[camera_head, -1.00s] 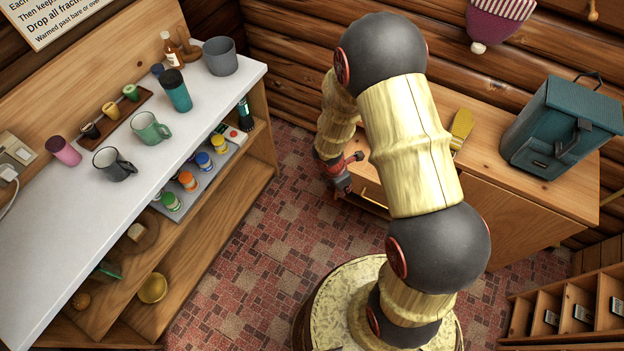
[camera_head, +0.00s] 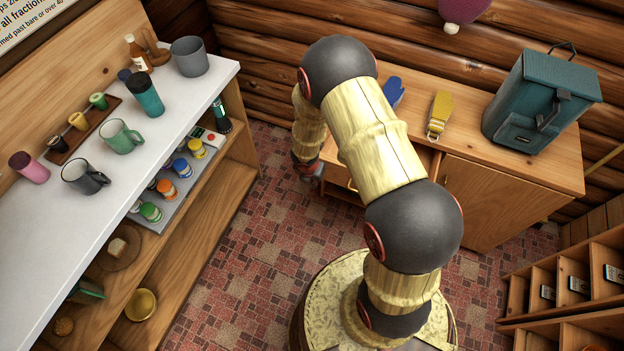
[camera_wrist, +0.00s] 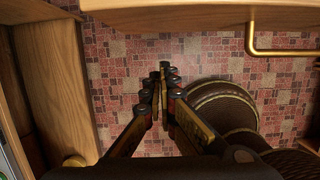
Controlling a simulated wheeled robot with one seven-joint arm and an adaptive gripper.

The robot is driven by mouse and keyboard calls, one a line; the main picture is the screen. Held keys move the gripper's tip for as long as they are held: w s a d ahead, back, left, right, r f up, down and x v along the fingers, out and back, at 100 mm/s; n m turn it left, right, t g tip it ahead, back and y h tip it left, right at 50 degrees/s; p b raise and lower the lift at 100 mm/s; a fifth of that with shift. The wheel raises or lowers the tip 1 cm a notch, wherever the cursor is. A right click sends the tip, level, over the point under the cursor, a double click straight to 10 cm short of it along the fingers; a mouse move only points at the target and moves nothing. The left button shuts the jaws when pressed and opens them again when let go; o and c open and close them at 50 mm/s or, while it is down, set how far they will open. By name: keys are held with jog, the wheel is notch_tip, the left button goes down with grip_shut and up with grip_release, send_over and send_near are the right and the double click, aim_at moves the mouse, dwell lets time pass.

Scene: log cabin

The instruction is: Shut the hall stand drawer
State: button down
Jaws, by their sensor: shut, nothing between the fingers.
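The hall stand (camera_head: 515,190) is a wooden cabinet against the back log wall. Its drawer (camera_head: 340,186) shows at the left end, sticking out from under the top, with a small brass handle; my arm hides much of it. In the wrist view, a wooden front panel (camera_wrist: 180,17) with a brass bar handle (camera_wrist: 251,40) runs along the top edge. My gripper (camera_wrist: 160,75) is shut and empty, its fingertips over the floor, apart from the panel and left of the handle. In the head view my gripper (camera_head: 312,175) is small and partly dark, at the drawer's left front.
A white-topped counter (camera_head: 140,170) with mugs stands left. Patterned floor (camera_head: 255,220) lies clear between. Low wooden compartments (camera_head: 575,265) stand at right.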

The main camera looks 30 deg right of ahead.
jog(key=shift+w+d+f+p, duration=0.2)
jog(key=shift+w+d+p, duration=0.2)
jog(key=shift+w+d, duration=1.05)
jog(key=shift+d, duration=0.15)
